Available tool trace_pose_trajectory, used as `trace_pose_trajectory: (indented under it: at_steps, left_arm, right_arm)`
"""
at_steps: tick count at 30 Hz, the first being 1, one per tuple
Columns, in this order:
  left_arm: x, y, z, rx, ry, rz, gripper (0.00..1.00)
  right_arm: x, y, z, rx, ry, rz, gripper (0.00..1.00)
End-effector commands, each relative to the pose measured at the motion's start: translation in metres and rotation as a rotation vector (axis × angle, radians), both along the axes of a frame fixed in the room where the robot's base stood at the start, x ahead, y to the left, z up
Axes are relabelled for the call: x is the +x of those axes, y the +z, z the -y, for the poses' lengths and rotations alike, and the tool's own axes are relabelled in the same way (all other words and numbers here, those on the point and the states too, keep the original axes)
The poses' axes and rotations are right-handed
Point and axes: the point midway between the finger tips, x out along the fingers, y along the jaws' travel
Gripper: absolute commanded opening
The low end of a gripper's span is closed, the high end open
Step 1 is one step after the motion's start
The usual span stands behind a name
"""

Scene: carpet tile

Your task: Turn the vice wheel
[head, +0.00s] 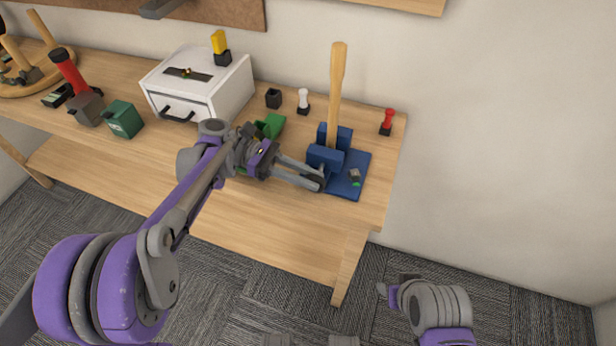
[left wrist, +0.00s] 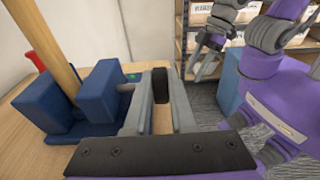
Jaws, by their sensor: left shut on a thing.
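The blue vice (head: 325,155) stands near the right end of the workbench, on a blue base plate. A wooden handle (head: 337,95) stands upright between its jaws. The vice wheel is black and shows edge-on in the left wrist view (left wrist: 160,85), on the side of the vice facing my left gripper. My left gripper (head: 318,180) is shut on the wheel, with one grey finger on either side of it. In the left wrist view the vice (left wrist: 97,92) is at left. My right gripper (left wrist: 207,62) is apart from the vice; its jaw opening is unclear.
A white drawer box (head: 200,85), a green box (head: 123,119), a green item (head: 270,125) and small black holders stand left of the vice. A red-handled tool (head: 388,118) stands close behind it at right. The bench (head: 265,235) is clear along its front edge.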

Motion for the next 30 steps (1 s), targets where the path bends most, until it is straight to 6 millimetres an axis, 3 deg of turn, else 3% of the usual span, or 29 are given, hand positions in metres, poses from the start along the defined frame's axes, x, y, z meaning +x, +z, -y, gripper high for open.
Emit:
trace_pose_trajectory:
  at_steps: [10, 11, 15, 30]
  left_arm:
    - [-0.0005, 0.0002, 0.0005, -0.002, -0.002, -0.001, 0.00]
    - [-0.0005, 0.0002, 0.0005, -0.002, -0.002, -0.001, 0.28]
    - [-0.0005, 0.0001, 0.0004, -0.002, -0.002, -0.001, 0.53]
    - [0.0002, 0.0008, 0.0004, -0.001, -0.001, 0.000, 0.53]
  right_arm:
    - [0.0000, 0.0000, 0.0000, 0.000, 0.000, 0.000, 0.53]
    - [0.0000, 0.0000, 0.0000, 0.000, 0.000, 0.000, 0.53]
    - [0.0000, -0.0001, 0.0000, 0.000, 0.000, 0.000, 0.53]
    - [0.0000, 0.0003, 0.0000, 0.000, 0.000, 0.000, 0.53]
